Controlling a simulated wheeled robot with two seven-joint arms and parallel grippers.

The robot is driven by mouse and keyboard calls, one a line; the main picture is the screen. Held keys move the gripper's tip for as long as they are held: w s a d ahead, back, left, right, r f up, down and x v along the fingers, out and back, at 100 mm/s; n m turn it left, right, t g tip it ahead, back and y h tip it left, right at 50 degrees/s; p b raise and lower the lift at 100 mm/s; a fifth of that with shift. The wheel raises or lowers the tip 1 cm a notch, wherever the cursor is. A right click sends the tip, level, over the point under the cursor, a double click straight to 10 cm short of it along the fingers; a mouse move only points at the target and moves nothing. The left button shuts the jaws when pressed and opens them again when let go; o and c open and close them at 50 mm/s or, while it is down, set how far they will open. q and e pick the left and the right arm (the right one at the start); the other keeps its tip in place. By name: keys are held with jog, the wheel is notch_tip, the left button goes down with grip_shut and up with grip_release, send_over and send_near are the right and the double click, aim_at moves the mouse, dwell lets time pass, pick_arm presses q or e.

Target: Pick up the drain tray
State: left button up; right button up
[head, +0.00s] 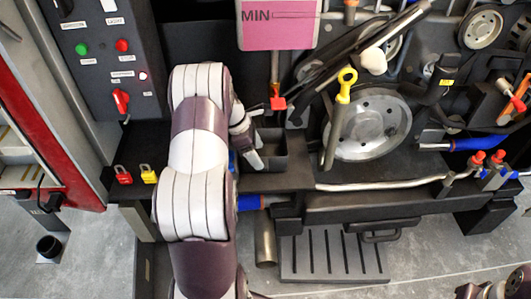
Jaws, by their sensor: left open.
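A dark, open-topped box that looks like the drain tray (270,158) sits on the black ledge, below a tap with a red handle (277,103). My left arm comes up from the bottom. My left gripper (249,146) is open at the left side of this tray, with its fingers pointing right and down. I cannot tell whether a finger touches the tray wall. My arm hides the ledge left of the tray. Only a bit of my right arm shows at the bottom right corner; its gripper is out of view.
A yellow-ringed dipstick (343,95) and a large grey pulley (368,125) stand right of the tray. Red (122,175) and yellow (148,174) padlocks are on the left. A pink MIN panel (278,25) hangs above. A slotted grey plate (330,270) lies below the ledge.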

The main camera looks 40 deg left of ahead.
aim_at(264, 162)
pick_arm(q)
jog(key=x, duration=0.7)
jog(key=shift+s+d+f, duration=0.1)
jog(key=shift+s+d, duration=0.05)
jog(key=shift+d, duration=0.25)
jog(key=c, duration=1.4)
jog(key=r, duration=0.7)
jog(key=shift+s+d+r, duration=0.15)
jog(key=shift+s+r, duration=0.05)
jog(key=shift+s, duration=0.05)
jog(key=s+d, duration=0.4)
jog(key=s, duration=0.1)
jog(key=s+d+b, duration=0.1)
jog(key=s+d, duration=0.3)
jog(key=s, duration=0.1)
jog(key=s+d, duration=0.4)
jog(key=s, duration=0.1)
jog(key=shift+d+f, duration=0.15)
jog(key=shift+d, duration=0.1)
